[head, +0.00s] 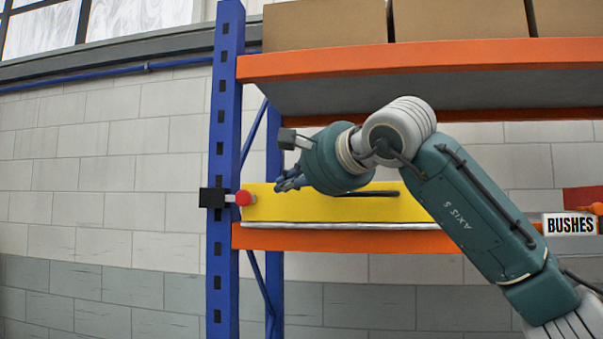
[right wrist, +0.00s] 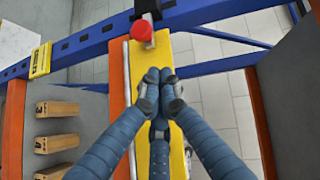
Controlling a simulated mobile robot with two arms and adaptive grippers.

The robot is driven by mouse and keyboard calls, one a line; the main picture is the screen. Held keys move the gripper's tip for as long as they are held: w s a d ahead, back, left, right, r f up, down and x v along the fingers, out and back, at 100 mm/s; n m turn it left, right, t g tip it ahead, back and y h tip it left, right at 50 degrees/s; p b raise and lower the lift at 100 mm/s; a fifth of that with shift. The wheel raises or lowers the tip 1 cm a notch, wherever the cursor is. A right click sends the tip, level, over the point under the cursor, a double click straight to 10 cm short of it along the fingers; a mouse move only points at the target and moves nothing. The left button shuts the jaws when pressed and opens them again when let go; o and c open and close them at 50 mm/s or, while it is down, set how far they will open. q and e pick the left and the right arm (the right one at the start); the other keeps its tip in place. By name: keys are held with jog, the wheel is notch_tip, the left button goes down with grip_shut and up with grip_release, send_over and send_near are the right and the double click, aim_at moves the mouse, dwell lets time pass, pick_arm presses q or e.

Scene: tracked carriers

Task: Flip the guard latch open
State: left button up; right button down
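The latch shows in the head view as a round red knob (head: 243,198) on a short grey stem, beside a black block (head: 212,198) on the blue upright. The red knob also shows in the right wrist view (right wrist: 141,31), above the fingertips. A yellow guard panel (head: 340,209) runs to the right from the knob. My right gripper (head: 287,183) is in front of the panel, a little right of the knob and apart from it. In the right wrist view its fingertips (right wrist: 160,75) are together over the yellow panel, with nothing visible between them. My left gripper is out of view.
The blue upright (head: 222,120) stands left of the panel. An orange shelf beam (head: 400,60) with cardboard boxes (head: 325,22) is above, and another orange beam (head: 350,239) is below. A "BUSHES" label (head: 570,224) is at right. Space left of the upright is clear.

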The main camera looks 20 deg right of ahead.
aim_at(245, 189)
jog(key=w+a, duration=0.1)
jog(key=w+a+f, duration=0.1)
jog(key=shift+w+a, duration=0.25)
jog(key=shift+w, duration=0.05)
jog(key=shift+w+a+b, duration=0.25)
jog(key=shift+a+b, duration=0.05)
jog(key=shift+a, duration=0.15)
jog(key=shift+d, duration=0.1)
jog(key=w+a+p, duration=0.1)
jog(key=w+a, duration=0.1)
jog(key=a, duration=0.1)
jog(key=shift+w+a+p, duration=0.1)
jog(key=shift+a+p, duration=0.15)
jog(key=shift+p, duration=0.1)
jog(key=shift+w+a, duration=0.15)
jog(key=shift+a, duration=0.1)
jog(key=shift+f, duration=0.1)
